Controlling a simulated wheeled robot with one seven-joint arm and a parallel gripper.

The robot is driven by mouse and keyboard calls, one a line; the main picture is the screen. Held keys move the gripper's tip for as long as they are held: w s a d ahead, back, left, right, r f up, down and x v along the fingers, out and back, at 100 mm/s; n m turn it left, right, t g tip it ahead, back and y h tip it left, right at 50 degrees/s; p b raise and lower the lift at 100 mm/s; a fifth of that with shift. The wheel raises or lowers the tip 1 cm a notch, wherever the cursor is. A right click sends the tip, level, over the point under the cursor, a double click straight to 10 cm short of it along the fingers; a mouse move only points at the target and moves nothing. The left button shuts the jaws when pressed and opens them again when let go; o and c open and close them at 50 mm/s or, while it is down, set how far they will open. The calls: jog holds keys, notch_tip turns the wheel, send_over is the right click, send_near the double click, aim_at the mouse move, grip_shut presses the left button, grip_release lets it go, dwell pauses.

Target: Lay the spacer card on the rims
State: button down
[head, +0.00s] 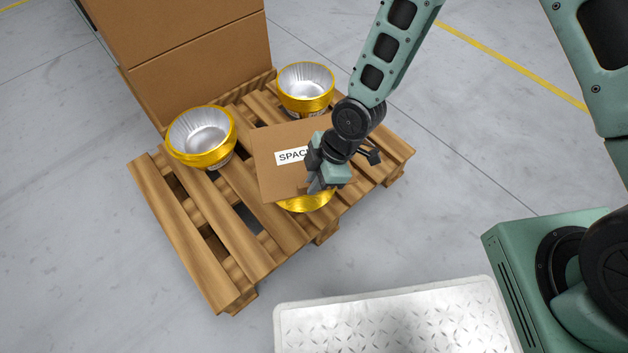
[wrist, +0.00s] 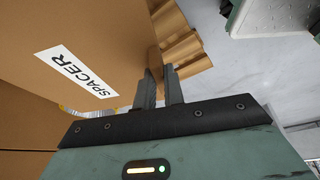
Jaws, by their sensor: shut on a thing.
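The spacer card (head: 274,180) is a brown cardboard sheet with a white "SPACER" label. My gripper (head: 314,186) is shut on the card's right edge in the head view. In the wrist view the card (wrist: 95,45) fills the upper left, with its edge between the fingers (wrist: 160,88). A gold-rimmed silver cup (head: 200,137) stands on the left and another cup (head: 306,87) at the back. A third gold cup (head: 306,203) shows only in part under the card's front edge. Whether the card touches any rim cannot be told.
The cups stand on a slatted wooden pallet (head: 225,250). Large cardboard boxes (head: 190,60) stand at its back left. A metal tread-plate surface (head: 400,320) lies in front. The pallet's front left slats are clear.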

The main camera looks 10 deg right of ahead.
jog(key=shift+f, duration=0.15)
jog(key=c, duration=1.5)
grip_release()
jog(key=s+d+r+m+h+p, duration=0.1)
jog(key=s+d+r+m+p, duration=0.2)
jog(key=r, duration=0.9)
jog(key=d+r+m+h+p, duration=0.2)
jog(key=d+r+p, duration=0.15)
jog(key=r, duration=0.75)
jog(key=s+d+r+m, duration=0.3)
jog(key=s+r+m, duration=0.4)
jog(key=s+r, duration=0.3)
jog(key=shift+s+d+r+t+h+b, duration=0.15)
jog(key=shift+s+r+t+h+b, duration=0.15)
jog(key=shift+s+h+b, duration=0.15)
